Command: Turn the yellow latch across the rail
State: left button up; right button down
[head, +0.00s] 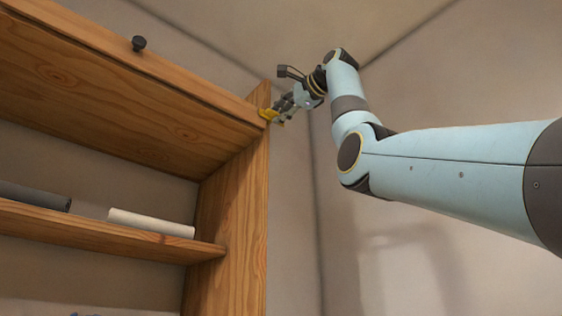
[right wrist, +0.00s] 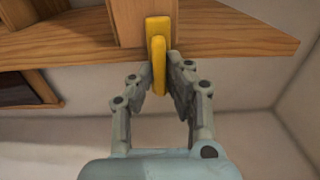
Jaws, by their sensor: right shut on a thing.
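The yellow latch (head: 266,114) is at the upper right corner of the wooden cabinet, by the front end of its side panel. In the right wrist view the latch (right wrist: 158,52) stands upright in the picture, its lower part hanging past the edge of a wooden board (right wrist: 225,36). My right gripper (head: 279,115) is at the latch. Its two fingers (right wrist: 163,80) are shut on the latch's lower part, one on each side. In the head view the fingers partly cover the latch. My left gripper is not in view.
The cabinet's raised wooden panel (head: 120,85) carries a dark knob (head: 138,43). A shelf (head: 100,232) below holds a cream cylinder (head: 150,222) and a dark object (head: 35,196). Bare walls stand to the right and behind, with free room beside the cabinet.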

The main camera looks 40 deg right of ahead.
jog(key=c, duration=1.3)
grip_release()
jog(key=shift+w+a, duration=0.1)
jog(key=shift+w, duration=0.05)
jog(key=shift+c, duration=0.2)
jog(key=s+d, duration=0.1)
jog(key=s, duration=1.1)
jog(key=shift+w+f, duration=0.1)
